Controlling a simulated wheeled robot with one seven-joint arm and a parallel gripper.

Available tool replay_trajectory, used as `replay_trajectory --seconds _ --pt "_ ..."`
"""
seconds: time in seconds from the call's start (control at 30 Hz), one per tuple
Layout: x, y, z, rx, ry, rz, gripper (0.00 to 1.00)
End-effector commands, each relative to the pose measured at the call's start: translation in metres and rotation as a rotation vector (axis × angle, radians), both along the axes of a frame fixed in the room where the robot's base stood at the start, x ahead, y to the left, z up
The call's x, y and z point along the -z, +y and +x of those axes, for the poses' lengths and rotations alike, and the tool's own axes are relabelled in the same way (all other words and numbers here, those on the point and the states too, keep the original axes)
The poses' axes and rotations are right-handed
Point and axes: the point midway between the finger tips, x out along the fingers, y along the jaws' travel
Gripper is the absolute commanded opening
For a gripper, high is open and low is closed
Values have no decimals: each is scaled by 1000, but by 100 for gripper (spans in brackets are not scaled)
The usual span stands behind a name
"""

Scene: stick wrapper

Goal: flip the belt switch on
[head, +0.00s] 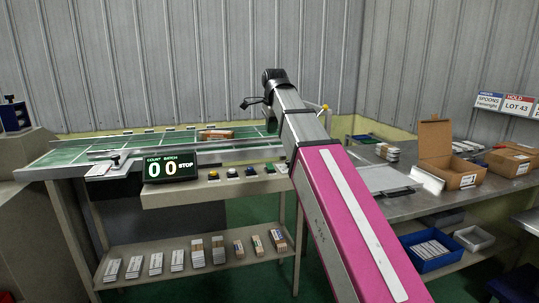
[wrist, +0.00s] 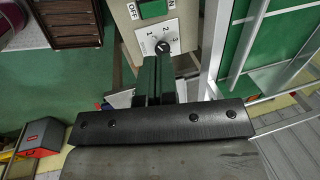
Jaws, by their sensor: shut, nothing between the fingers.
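A green switch (wrist: 153,8) with an "ON" label beside it sits on a beige panel at the top of the wrist view, cut off by the edge. Below it is a white dial plate marked 1, 2, 3 with a black knob (wrist: 162,47). My gripper (wrist: 154,62) is shut and empty, its dark fingers pointing at the panel just below the knob. I cannot tell whether the fingertips touch the knob. In the head view my arm reaches over the bench, and I cannot make out the switch there.
A green conveyor belt (head: 75,153) runs along the bench, with a wrapped bundle (head: 215,134) on it. Several push buttons (head: 232,172) line the front ledge. Packs stand on the lower shelf (head: 150,277). An open carton (head: 450,165) stands on the right table.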

Motion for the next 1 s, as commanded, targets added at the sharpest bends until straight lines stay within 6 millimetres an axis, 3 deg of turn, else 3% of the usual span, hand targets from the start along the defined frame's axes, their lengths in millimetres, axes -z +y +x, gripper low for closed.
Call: replay_trajectory --seconds 0.17,0.8,1.0 --pt "16 1 3 0 2 -1 0" --pt "111 6 22 0 1 0 0" --pt "129 8 26 0 1 0 0"
